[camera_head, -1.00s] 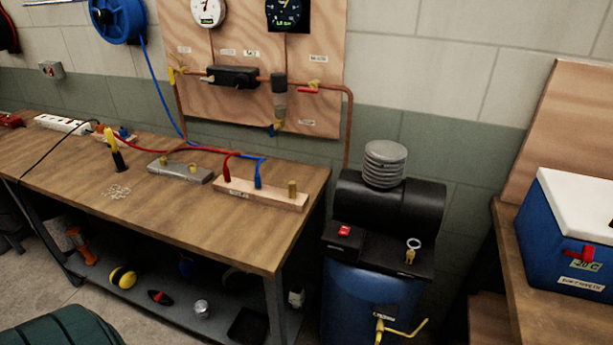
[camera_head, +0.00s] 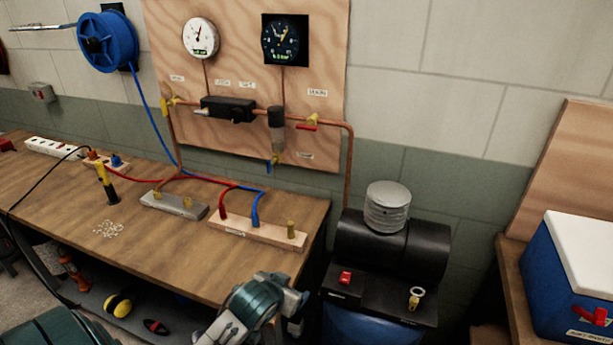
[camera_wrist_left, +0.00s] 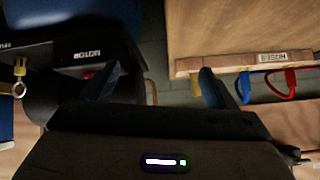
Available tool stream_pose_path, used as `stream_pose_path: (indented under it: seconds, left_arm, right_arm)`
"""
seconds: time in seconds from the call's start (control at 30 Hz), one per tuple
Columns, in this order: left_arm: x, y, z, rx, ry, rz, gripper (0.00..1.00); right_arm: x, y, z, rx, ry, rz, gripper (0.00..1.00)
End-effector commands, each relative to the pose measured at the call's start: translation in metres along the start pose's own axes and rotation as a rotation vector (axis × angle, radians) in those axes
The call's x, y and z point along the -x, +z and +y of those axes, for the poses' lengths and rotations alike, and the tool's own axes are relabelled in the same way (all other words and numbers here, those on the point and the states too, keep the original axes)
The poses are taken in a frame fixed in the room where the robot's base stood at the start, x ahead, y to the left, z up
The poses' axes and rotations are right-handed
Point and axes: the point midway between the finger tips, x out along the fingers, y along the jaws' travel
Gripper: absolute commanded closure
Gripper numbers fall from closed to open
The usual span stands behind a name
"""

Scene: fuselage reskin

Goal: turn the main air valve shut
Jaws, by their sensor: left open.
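The pipe panel (camera_head: 235,137) is on the wall behind the bench. A valve with a red lever (camera_head: 307,127) and yellow body is on the copper pipe at its right, below a small label too blurred to read surely. A yellow valve (camera_head: 169,101) is at the pipe's left end. A blue-handled valve (camera_head: 273,162) hangs below the filter. I cannot tell which is the main air valve. My left gripper (camera_head: 287,294) is low at the bench's front right corner, well below the panel. In the left wrist view its fingers (camera_wrist_left: 160,75) are apart with nothing between them. My right gripper is not visible.
The wooden bench (camera_head: 170,245) carries hose blocks, red and blue hoses and a power strip. A black compressor (camera_head: 390,250) stands right of the bench, with a ribbed metal cylinder (camera_head: 387,207) on top. A blue cooler (camera_head: 570,285) is at far right. Open space lies before the panel.

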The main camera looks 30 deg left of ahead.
Motion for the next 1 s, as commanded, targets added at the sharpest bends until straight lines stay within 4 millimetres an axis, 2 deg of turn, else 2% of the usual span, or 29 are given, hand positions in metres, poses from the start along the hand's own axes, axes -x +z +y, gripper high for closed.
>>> stream_pose_path:
  seconds: [0.03,0.17,0.27,0.3,0.4,0.53,0.63,0.77,1.0]
  left_arm:
    - [-0.007,-0.019,-0.007,0.006,-0.011,0.042,0.20]
    - [-0.023,-0.071,-0.026,0.039,-0.033,0.166,0.20]
    - [-0.032,-0.129,-0.048,0.072,-0.051,0.295,0.20]
    - [-0.034,-0.156,-0.059,0.088,-0.058,0.355,0.20]
    - [-0.033,-0.224,-0.088,0.126,-0.069,0.507,0.20]
    - [-0.022,-0.287,-0.119,0.165,-0.072,0.653,0.20]
    - [-0.014,-0.314,-0.134,0.181,-0.071,0.717,0.20]
    - [-0.011,-0.329,-0.141,0.189,-0.069,0.747,0.20]
    - [-0.032,-0.352,-0.145,0.193,-0.068,0.746,0.20]
  right_arm:
    - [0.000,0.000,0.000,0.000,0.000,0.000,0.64]
    - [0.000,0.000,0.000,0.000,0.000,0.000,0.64]
    - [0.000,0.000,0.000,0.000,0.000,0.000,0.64]
    - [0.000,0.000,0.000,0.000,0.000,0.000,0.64]
    - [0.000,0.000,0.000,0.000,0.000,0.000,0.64]
    - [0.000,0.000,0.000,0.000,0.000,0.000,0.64]
    - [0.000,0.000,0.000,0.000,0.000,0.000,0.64]
    - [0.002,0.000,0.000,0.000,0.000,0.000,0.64]
    - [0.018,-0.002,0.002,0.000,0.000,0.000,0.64]
